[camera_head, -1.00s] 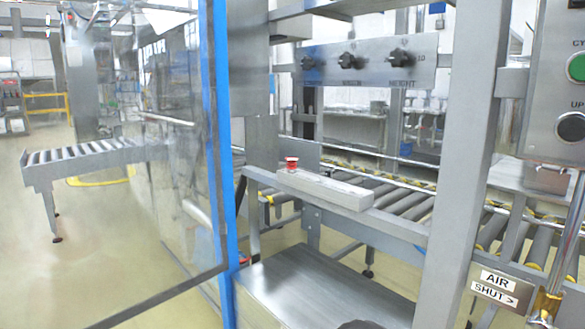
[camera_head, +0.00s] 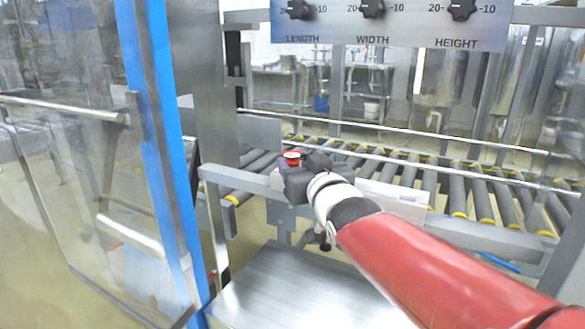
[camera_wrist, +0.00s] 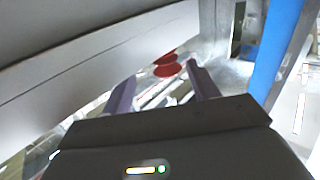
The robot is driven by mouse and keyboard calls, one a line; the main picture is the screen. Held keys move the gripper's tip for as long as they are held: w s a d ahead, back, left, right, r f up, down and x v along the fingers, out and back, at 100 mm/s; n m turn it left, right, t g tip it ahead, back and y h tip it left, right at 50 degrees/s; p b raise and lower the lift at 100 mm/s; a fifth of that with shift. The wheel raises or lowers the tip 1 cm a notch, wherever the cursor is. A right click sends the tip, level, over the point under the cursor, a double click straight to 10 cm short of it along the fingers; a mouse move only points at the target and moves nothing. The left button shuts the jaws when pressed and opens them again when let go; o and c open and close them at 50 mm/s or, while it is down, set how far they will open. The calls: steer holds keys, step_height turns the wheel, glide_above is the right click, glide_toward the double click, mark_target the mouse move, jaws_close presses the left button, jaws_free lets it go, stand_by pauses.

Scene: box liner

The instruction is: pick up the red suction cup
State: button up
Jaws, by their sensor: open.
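The red suction cup (camera_head: 291,156) stands at the left end of a pale ledge (camera_head: 405,196) above the roller conveyor. In the wrist view the red suction cup (camera_wrist: 167,65) shows just beyond and between the fingertips, near the edge of a pale wall-like surface. My gripper (camera_wrist: 160,82) is open, with its two fingers apart and nothing between them. In the head view my gripper (camera_head: 297,176) is beside the cup, and my red arm reaches in from the lower right. The gripper partly hides the cup's lower part and the ledge.
A clear door with a blue frame (camera_head: 160,150) stands open at the left. A control panel (camera_head: 400,22) with knobs is above. A roller conveyor (camera_head: 460,195) runs behind the ledge. A flat metal surface (camera_head: 300,290) lies below.

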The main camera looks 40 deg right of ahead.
mark_target(295, 160)
steer(key=x, duration=0.4)
steer(key=shift+w+a+p, duration=0.2)
steer(key=shift+a+p, duration=0.1)
steer(key=shift+p, duration=0.05)
steer(key=shift+a, duration=0.1)
steer(key=c, duration=1.1)
steer(key=shift+o, duration=0.2)
